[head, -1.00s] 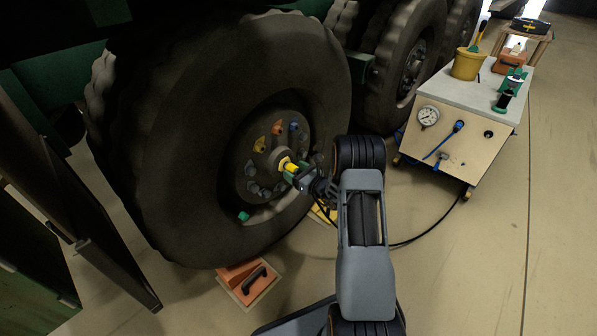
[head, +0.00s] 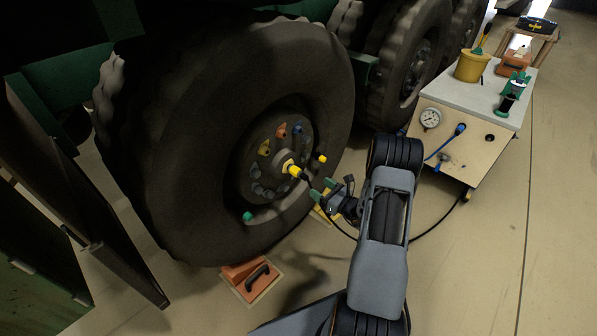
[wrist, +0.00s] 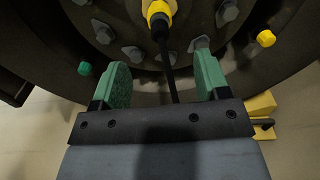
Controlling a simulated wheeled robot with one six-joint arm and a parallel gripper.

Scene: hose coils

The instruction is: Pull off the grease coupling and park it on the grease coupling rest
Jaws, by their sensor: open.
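The yellow grease coupling (head: 295,171) is seated at the centre of the wheel hub. It also shows at the top edge of the wrist view (wrist: 158,12), with a black hose (wrist: 169,65) hanging from it. My gripper (head: 321,190) has green fingers and is open and empty. It stands back from the coupling, below and to its right. In the wrist view my gripper (wrist: 160,60) has the hose running between its spread fingers, with the coupling beyond the fingertips. I cannot tell which part is the grease coupling rest.
A yellow stub (head: 322,158) and a green stub (head: 248,216) stand out around the wheel. Coloured and grey lugs ring the hub. An orange chock (head: 244,272) lies under the tyre (head: 180,170). A cart (head: 455,135) with gauge and bucket stands right. Floor is clear at lower right.

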